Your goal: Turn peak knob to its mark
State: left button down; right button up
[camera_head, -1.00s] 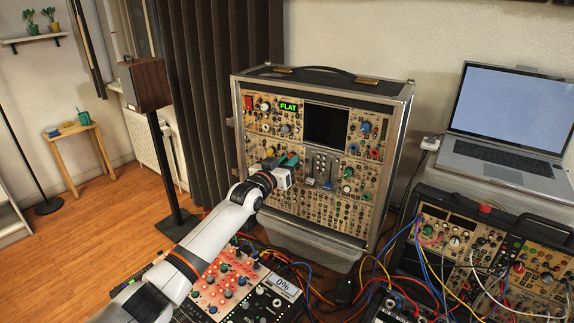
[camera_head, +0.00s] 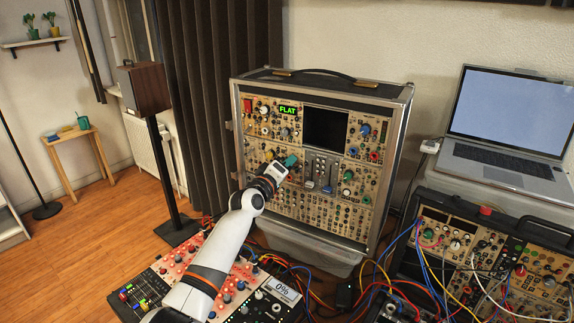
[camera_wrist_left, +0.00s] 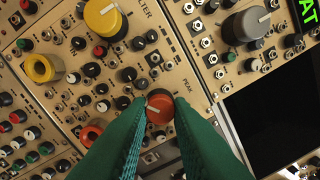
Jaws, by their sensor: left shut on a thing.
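The peak knob (camera_wrist_left: 160,107) is a round orange-red knob with a white pointer line, next to the PEAK label in the left wrist view. Its pointer aims to the left and slightly up. My left gripper (camera_wrist_left: 158,101) has green fingers on either side of the knob and is shut on it. In the head view my left gripper (camera_head: 289,161) is at the tan panel of the upright synth case (camera_head: 325,88), and it hides the knob there. I cannot make out the knob's mark. My right gripper is not in view.
A green display (camera_head: 288,110) on the case reads FLAT. A large yellow knob (camera_wrist_left: 105,18) and several smaller knobs and sockets surround the peak knob. A second synth case (camera_head: 500,215) and a laptop (camera_head: 505,155) stand at the right, with loose cables in front.

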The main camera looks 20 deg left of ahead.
pick_arm(q)
jog(key=shift+f+n, duration=0.1)
jog(key=shift+n, duration=1)
jog(key=c, duration=1.3)
grip_release()
jog(key=v, duration=1.2)
